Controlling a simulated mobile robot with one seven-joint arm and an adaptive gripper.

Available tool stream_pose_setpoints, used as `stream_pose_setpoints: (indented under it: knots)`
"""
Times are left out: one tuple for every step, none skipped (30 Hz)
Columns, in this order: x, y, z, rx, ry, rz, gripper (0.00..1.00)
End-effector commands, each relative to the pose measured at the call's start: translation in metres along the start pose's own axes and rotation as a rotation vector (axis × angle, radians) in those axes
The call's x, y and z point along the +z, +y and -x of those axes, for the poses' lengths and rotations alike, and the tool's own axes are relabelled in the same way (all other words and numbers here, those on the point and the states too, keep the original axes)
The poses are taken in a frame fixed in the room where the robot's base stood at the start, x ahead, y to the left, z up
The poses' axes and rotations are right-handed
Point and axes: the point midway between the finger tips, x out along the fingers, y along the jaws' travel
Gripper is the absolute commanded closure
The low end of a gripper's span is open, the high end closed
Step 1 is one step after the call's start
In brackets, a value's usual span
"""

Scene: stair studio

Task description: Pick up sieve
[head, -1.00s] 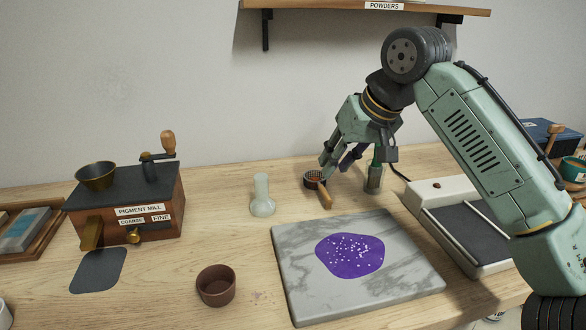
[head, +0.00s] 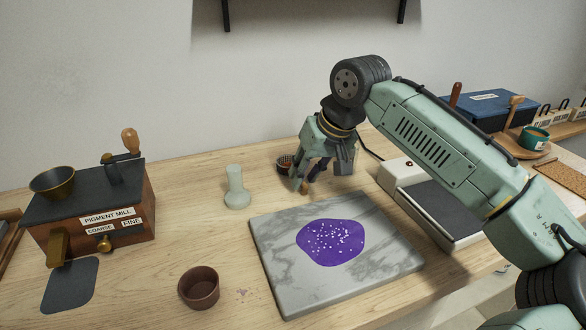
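The sieve (head: 285,163) is a small dark round mesh with a short wooden handle. It lies at the back of the wooden table, behind the marble slab. My gripper (head: 307,180) is low over the handle, fingers pointing down, with the handle's end showing at the fingertips. The fingers cover part of the handle, and I cannot tell whether they are closed on it or only beside it.
A pale glass muller (head: 237,190) stands left of the sieve. The marble slab (head: 278,262) with purple pigment lies in front. A brown cup (head: 199,288) and the pigment mill (head: 92,207) are to the left. A pale device with a dark panel (head: 440,208) is to the right.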

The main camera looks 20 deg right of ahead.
Motion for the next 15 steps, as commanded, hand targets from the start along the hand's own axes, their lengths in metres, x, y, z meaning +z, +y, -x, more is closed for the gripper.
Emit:
stream_pose_setpoints:
  knots:
    - [-0.001, 0.0, -0.006, 0.001, -0.002, 0.001, 0.76]
    - [-0.001, 0.0, -0.009, 0.001, 0.0, 0.001, 0.76]
    - [-0.001, 0.0, -0.013, 0.001, 0.0, 0.001, 0.76]
    - [-0.001, 0.0, -0.015, 0.001, 0.0, 0.001, 0.76]
    - [-0.001, 0.0, -0.016, 0.0, 0.0, 0.001, 0.76]
    - [-0.001, 0.0, -0.017, 0.0, 0.002, 0.001, 0.76]
    - [-0.001, 0.0, -0.018, 0.0, 0.002, 0.001, 0.76]
    - [-0.001, 0.0, -0.018, 0.0, 0.002, 0.001, 0.76]
    - [-0.001, 0.0, -0.018, 0.0, 0.002, 0.001, 0.76]
    - [-0.001, 0.0, -0.018, 0.0, 0.002, 0.001, 0.76]
    - [-0.001, 0.0, -0.018, 0.0, 0.002, 0.001, 0.76]
    - [-0.001, 0.0, -0.018, 0.0, 0.002, 0.001, 0.77]
    - [-0.001, 0.0, -0.018, 0.0, 0.002, 0.001, 0.79]
    - [-0.001, 0.0, -0.018, 0.0, 0.002, 0.001, 0.81]
    - [-0.001, 0.0, -0.018, 0.0, 0.002, 0.001, 0.84]
